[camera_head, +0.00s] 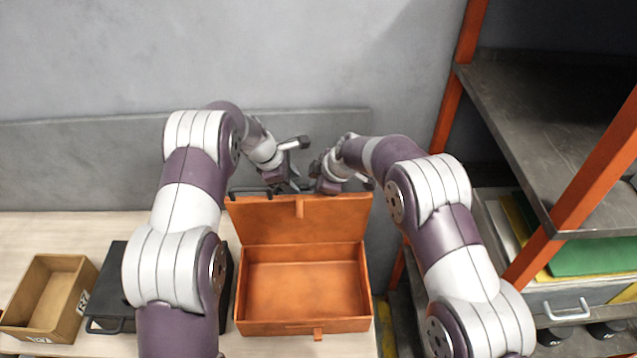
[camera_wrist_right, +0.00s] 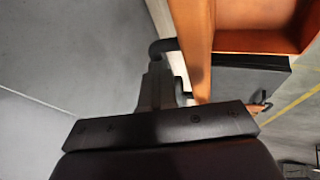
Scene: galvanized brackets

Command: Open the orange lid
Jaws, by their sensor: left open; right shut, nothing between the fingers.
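The orange box (camera_head: 305,328) stands on the table with its orange lid (camera_head: 270,222) raised nearly upright at the back. The inside of the box is empty. A small latch tab sits at the lid's upper edge and another on the box's front. My left gripper (camera_head: 268,192) is open just behind and above the lid's top edge, at its left part. My right gripper (camera_head: 314,186) is shut and empty close to the lid's top edge, right of the tab. In the right wrist view the lid (camera_wrist_right: 192,40) shows beside the fingers (camera_wrist_right: 170,70); whether they touch it is unclear.
A wooden tray (camera_head: 50,330) and a black case (camera_head: 105,292) stand left of the box, the case partly hidden by my left arm. A metal shelf (camera_head: 540,120) with orange posts stands at right. A wall (camera_head: 310,70) is close behind.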

